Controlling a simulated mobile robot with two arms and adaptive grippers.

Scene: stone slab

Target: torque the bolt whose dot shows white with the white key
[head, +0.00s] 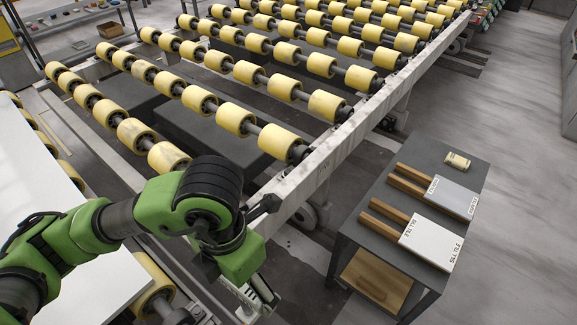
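My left gripper (258,299) is at the lower middle of the head view, pointing down beside the near end of the roller frame. It is partly hidden by its own wrist, and I cannot tell whether it is open or shut or holds anything. My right gripper is not in view. I cannot make out a bolt with a white dot or a white key anywhere in the head view.
A dark cart (335,236) stands at the right. On it lie a white tile (432,241) labelled SILL TILE, a grey tile (453,197), wooden strips (382,217) and a small tan block (457,161). Yellow rollers (237,118) fill the back. A white slab (30,190) lies left. Floor at far right is clear.

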